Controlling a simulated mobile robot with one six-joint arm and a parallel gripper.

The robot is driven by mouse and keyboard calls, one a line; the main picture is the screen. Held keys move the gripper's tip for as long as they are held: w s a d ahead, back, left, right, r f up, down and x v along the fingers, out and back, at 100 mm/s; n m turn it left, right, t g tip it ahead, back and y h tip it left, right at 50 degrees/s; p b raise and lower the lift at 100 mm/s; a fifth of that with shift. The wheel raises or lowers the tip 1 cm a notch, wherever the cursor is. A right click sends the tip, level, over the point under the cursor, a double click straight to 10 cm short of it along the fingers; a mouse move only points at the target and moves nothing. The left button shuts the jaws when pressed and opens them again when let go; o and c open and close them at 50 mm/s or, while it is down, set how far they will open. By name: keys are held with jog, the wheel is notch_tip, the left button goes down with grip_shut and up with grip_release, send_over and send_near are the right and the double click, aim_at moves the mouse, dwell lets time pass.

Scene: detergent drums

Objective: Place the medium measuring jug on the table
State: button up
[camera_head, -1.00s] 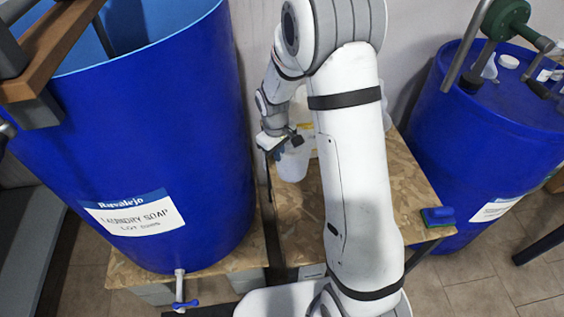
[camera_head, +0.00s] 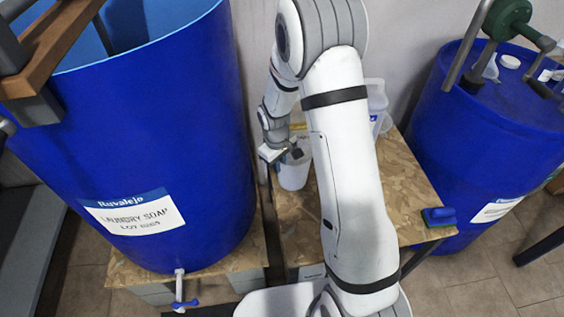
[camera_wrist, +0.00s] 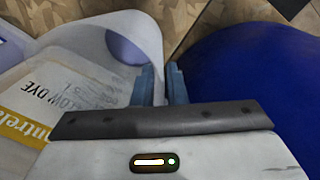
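A white translucent measuring jug (camera_head: 293,176), which I take for the medium one, is upright at the left part of the chipboard table (camera_head: 300,228). I cannot tell if its base touches the board. My gripper (camera_head: 285,156) is at its top. In the wrist view, the jug's pale wall (camera_wrist: 150,38) runs down to the narrow gap between the blue-grey fingers. My gripper (camera_wrist: 160,85) appears shut on this wall. My arm hides the middle of the table.
A large blue laundry soap drum (camera_head: 130,150) stands close on the left. Another blue drum (camera_head: 490,140) is at the right. A pale container (camera_head: 377,95) stands behind my arm. A blue-green sponge-like block (camera_head: 438,217) lies at the table's right edge. The front is clear.

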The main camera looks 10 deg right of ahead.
jog(key=shift+o, duration=1.1)
